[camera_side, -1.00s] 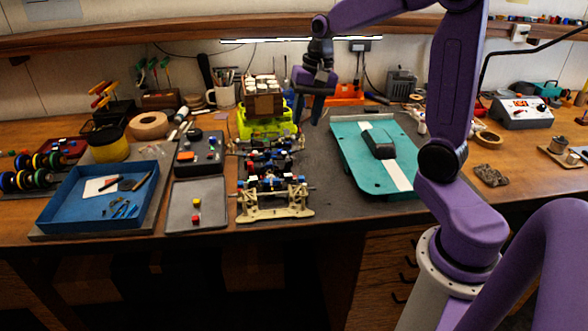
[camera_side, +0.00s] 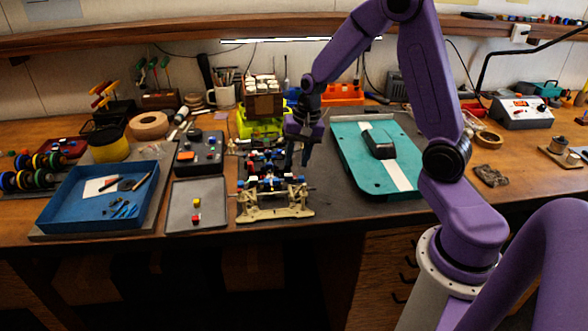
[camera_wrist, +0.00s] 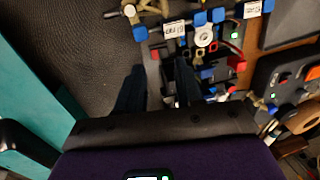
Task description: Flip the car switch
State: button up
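The car (camera_side: 268,185) is a bare chassis with a beige front plate and blue, red and black parts, on the dark mat left of centre. In the wrist view its blue-and-white parts (camera_wrist: 205,38) and small labels fill the upper right. I cannot single out the switch for certain among these small parts. My gripper (camera_side: 303,157) hangs over the right side of the chassis, pointing down. In the wrist view my gripper (camera_wrist: 158,85) has two dark fingers apart with nothing seen between them; the right finger overlaps the chassis parts.
A teal body shell (camera_side: 347,152) with a white stripe lies right of the chassis. A controller box (camera_side: 200,152), a grey tray (camera_side: 182,213) and a blue tray (camera_side: 70,208) stand to the left. Green and brown boxes (camera_side: 263,104) stand behind. The mat (camera_side: 325,195) between chassis and shell is clear.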

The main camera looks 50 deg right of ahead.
jog(key=shift+w+a+f, duration=0.15)
jog(key=shift+f, duration=0.9)
jog(key=shift+w+a+f, duration=0.1)
jog(key=shift+a+f, duration=0.05)
jog(key=shift+f, duration=0.85)
grip_shut()
